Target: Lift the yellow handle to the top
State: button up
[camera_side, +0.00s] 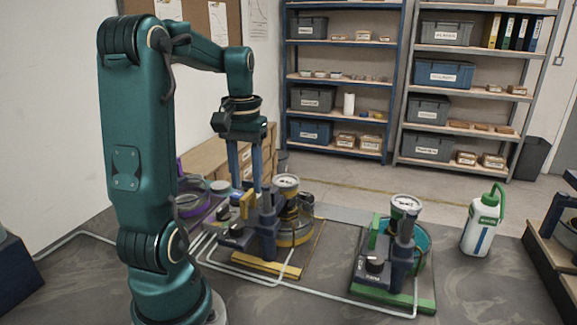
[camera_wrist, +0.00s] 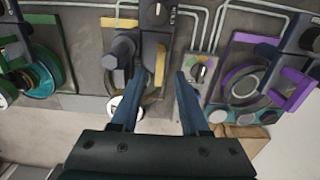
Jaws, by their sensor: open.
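The yellow handle (camera_side: 247,204) is a short upright bar on the middle lever frame, beside its dark post. In the wrist view the yellow handle (camera_wrist: 160,64) shows between my two fingertips. My gripper (camera_side: 246,187) points down with its blue fingers apart and empty. Its tips are close above the handle in the side view. In the wrist view my gripper (camera_wrist: 159,73) has one finger to each side of the handle. I cannot tell whether either finger touches it.
A small knob box (camera_wrist: 200,68) sits beside the yellow frame. Pale pipes (camera_side: 300,280) run along the bench. A white-and-green bottle (camera_side: 480,228) stands at the right.

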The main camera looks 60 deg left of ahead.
jog(key=shift+f, duration=0.85)
grip_shut()
dwell(0.8)
